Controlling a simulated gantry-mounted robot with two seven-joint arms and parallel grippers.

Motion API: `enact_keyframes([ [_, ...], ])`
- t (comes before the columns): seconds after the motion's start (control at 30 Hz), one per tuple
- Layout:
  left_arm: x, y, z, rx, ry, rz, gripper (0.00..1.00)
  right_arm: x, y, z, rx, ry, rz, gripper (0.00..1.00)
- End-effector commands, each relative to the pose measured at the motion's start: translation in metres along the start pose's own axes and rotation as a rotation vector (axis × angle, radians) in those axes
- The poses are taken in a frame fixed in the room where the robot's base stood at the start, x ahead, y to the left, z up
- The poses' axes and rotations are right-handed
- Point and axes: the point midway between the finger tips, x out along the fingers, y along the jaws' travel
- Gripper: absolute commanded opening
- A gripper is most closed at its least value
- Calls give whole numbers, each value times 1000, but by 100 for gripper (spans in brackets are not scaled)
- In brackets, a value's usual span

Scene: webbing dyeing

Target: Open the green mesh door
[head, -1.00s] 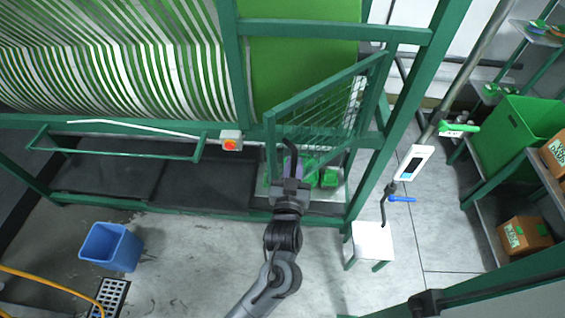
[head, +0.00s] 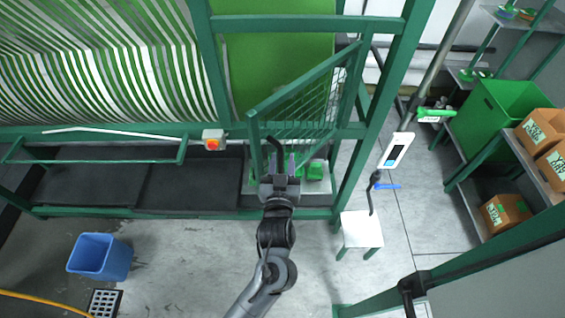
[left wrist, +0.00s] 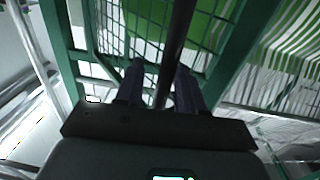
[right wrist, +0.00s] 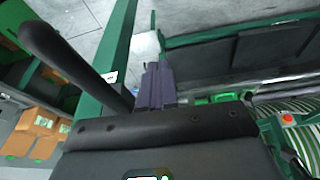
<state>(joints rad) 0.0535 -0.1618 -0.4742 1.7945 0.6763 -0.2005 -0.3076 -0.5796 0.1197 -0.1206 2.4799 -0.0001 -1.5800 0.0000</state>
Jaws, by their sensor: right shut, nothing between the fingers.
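The green mesh door (head: 300,108) stands at the right of the green machine frame, its top edge slanting across the opening. A dark curved handle (head: 270,148) is at its left side. My left gripper (head: 280,162) is at the handle, with its two fingers apart on either side of it. In the left wrist view the dark bar passes between the fingers (left wrist: 160,85), and there is still a gap. The mesh (left wrist: 150,25) shows behind. My right gripper (right wrist: 155,80) is shut and empty in the right wrist view, pointing toward the floor and stool, away from the door.
A red stop button (head: 213,141) sits on the frame left of the door. A white stool (head: 360,229) stands at the frame's right foot. A blue bin (head: 97,262) is on the floor at left. Shelves with cardboard boxes (head: 505,212) are at right.

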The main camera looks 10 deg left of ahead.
Motion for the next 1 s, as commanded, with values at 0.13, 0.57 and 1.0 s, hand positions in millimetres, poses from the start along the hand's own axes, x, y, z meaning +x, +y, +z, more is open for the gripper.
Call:
enact_keyframes([
  [0.13,-7,0,1,0,1,0,38,2,0,1,-2,0,2,0],
  [0.57,-74,1,3,-2,-1,2,38,18,0,6,-2,-2,2,0],
  [1.0,-108,1,0,1,0,2,38,23,0,8,0,-2,1,0],
])
